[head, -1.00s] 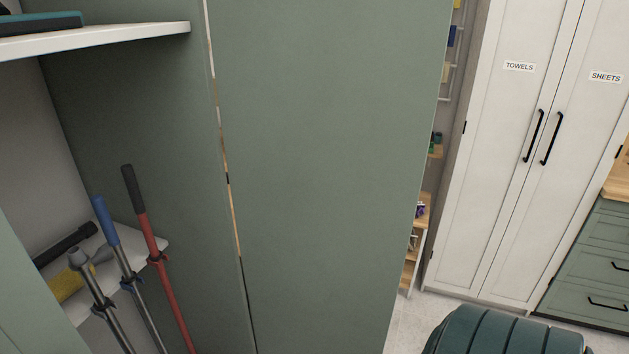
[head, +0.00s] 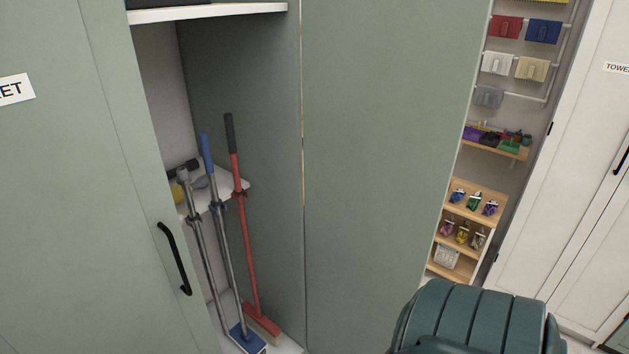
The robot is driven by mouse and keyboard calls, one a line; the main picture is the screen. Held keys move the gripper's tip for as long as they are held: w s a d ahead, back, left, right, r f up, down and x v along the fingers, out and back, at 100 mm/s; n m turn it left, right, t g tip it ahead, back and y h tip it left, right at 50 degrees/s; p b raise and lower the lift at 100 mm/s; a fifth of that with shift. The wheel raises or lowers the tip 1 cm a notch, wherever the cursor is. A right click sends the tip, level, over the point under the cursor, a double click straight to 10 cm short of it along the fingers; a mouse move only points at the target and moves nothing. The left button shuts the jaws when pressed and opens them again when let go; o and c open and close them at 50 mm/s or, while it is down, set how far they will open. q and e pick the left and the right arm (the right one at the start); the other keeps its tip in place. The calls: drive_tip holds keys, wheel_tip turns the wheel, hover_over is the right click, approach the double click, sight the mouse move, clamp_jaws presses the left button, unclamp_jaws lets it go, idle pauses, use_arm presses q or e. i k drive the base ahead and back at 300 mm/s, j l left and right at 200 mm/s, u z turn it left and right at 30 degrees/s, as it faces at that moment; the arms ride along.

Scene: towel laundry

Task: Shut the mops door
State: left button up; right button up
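The open green door (head: 385,170) stands swung out from the cabinet, its inner or outer face filling the middle of the head view. A narrow gap runs along its left edge beside the cabinet's side wall. Left of it the mop compartment is open. Inside stand a red-handled broom (head: 242,200), a blue-handled mop (head: 215,200) and a grey-handled one (head: 195,220). No handle shows on the open door. Neither of my grippers is in view.
Another green door (head: 75,190) at the left has a black handle (head: 173,258) and a label ending in "ET". Beyond the open door are wooden shelves (head: 470,200) with small packets, hanging cloths (head: 544,31) and white cabinet doors (head: 570,200), one labelled for towels.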

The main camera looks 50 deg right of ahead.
sight(388, 85)
drive_tip(key=k+l, duration=0.1)
drive_tip(key=l, duration=0.3)
drive_tip(key=l+u, duration=0.15)
drive_tip(key=l, duration=0.25)
drive_tip(key=k+l, duration=0.15)
drive_tip(key=l, duration=0.2)
drive_tip(key=k+l+u, duration=0.15)
drive_tip(key=l, duration=0.25)
drive_tip(key=k+l, duration=0.1)
drive_tip(key=l, duration=0.25)
drive_tip(key=k+l, duration=0.1)
drive_tip(key=l, duration=0.3)
drive_tip(key=k+l, duration=0.15)
drive_tip(key=l, duration=0.2)
drive_tip(key=k+l, duration=0.1)
drive_tip(key=l, duration=0.3)
drive_tip(key=k+l, duration=0.1)
drive_tip(key=l, duration=0.3)
drive_tip(key=k+l, duration=0.15)
drive_tip(key=l, duration=0.2)
drive_tip(key=u, duration=0.05)
